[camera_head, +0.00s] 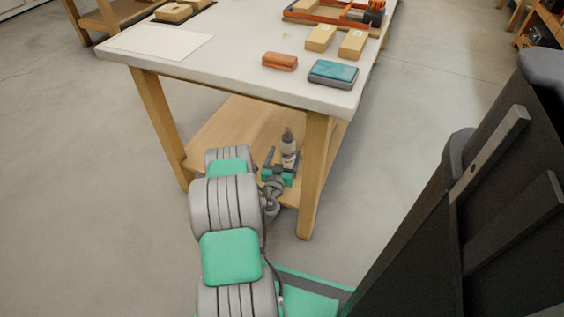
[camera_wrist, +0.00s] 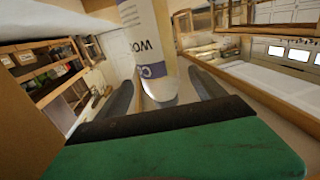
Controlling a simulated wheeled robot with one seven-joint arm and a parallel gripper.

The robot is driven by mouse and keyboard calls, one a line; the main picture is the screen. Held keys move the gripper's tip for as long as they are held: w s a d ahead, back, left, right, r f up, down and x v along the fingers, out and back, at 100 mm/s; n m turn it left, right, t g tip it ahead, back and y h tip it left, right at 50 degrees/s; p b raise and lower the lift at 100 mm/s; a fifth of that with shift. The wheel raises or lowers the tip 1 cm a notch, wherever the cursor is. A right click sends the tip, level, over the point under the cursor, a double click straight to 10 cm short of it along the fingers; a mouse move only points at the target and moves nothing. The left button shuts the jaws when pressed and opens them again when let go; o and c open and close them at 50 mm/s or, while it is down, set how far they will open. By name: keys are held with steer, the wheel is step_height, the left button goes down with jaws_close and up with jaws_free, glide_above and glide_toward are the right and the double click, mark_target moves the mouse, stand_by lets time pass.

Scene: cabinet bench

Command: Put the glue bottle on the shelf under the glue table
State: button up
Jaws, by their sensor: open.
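In the wrist view the bottle (camera_wrist: 146,42), with blue lettering, rises between and just beyond the two open fingers (camera_wrist: 162,88). Gaps show on both sides of it. Its base is hidden by my gripper in the head view, so I cannot tell whether it rests on the shelf.
The tabletop above holds a teal-and-grey block (camera_head: 333,73), an orange block (camera_head: 280,61), two tan blocks and a white sheet (camera_head: 157,41). The right front table leg (camera_head: 311,190) is close to my gripper. The shelf is bare left of the bottle.

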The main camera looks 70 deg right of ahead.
steer(key=a, duration=0.5)
steer(key=w+a+r+m+g+y, duration=0.1)
steer(key=w+r+y, duration=0.1)
steer(key=w+r, duration=0.5)
steer(key=w+a+r+y, duration=0.15)
steer(key=w+r, duration=0.25)
steer(key=w, duration=0.6)
steer(key=w+a+r+n+t+y, duration=0.1)
steer(key=w+a+r+n+y, duration=0.15)
steer(key=w+a, duration=0.4)
steer(key=w+a+r+n+t+y, duration=0.1)
steer(key=w+a+r+n+y, duration=0.15)
steer(key=a, duration=0.75)
steer(key=a+r+n+t+y, duration=0.1)
steer(key=a+n+y, duration=0.2)
steer(key=a, duration=0.6)
steer(key=a+r+n+y, duration=0.2)
steer(key=a+y, duration=0.1)
steer(key=a, duration=0.6)
steer(key=s+a+r+n+y, duration=0.1)
steer(key=s+a+n, duration=0.3)
steer(key=a, duration=0.4)
steer(key=s+a+r+n+g+y, duration=0.1)
steer(key=s+a+n, duration=0.3)
steer(key=a, duration=0.5)
steer(key=shift+s+a+r+y, duration=0.15)
steer(key=shift+s+r+y, duration=0.2)
steer(key=shift+s+y, duration=0.6)
steer(key=shift+s, duration=0.1)
